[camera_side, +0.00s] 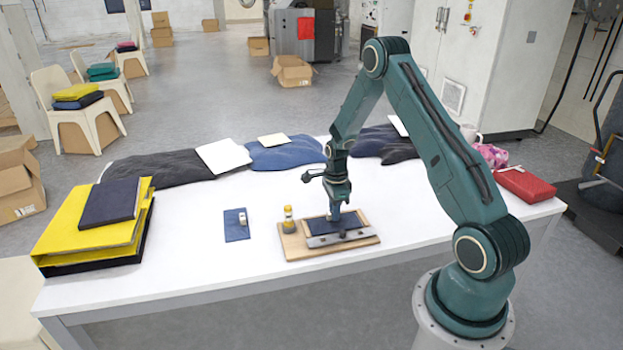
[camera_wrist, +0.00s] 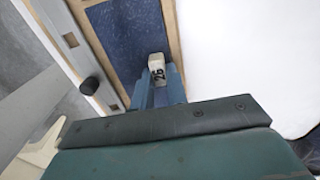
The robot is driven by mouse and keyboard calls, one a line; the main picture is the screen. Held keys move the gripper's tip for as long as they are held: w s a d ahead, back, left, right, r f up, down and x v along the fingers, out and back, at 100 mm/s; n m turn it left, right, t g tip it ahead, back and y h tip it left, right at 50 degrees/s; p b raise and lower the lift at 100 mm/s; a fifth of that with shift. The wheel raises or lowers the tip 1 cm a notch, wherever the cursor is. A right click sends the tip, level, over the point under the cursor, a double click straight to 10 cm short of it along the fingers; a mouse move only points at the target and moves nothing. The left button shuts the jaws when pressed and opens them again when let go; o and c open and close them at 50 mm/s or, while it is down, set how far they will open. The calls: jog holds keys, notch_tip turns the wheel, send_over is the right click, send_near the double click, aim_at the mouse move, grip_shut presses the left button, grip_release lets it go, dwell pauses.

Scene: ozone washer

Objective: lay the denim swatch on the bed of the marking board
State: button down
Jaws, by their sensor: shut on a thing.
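The marking board (camera_side: 292,250) is a light wooden board on the white table, with a grey metal bar along its front; its wooden rim also shows in the wrist view (camera_wrist: 171,28). The dark blue denim swatch (camera_side: 322,226) is over the bed, inside the wooden rim in the wrist view (camera_wrist: 122,38). It looks flat; whether it fully touches the bed is hard to tell. My gripper (camera_side: 335,212) points down over the board. In the wrist view its fingers (camera_wrist: 158,88) are shut on the swatch's white tab (camera_wrist: 157,68), marked 26.
A second blue swatch (camera_side: 236,232) with a pale tab lies left of the board.

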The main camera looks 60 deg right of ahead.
jog(key=c, duration=1.3)
grip_release()
jog(key=shift+r, duration=0.1)
notch_tip(320, 180, up, 14)
jog(key=shift+f, duration=0.2)
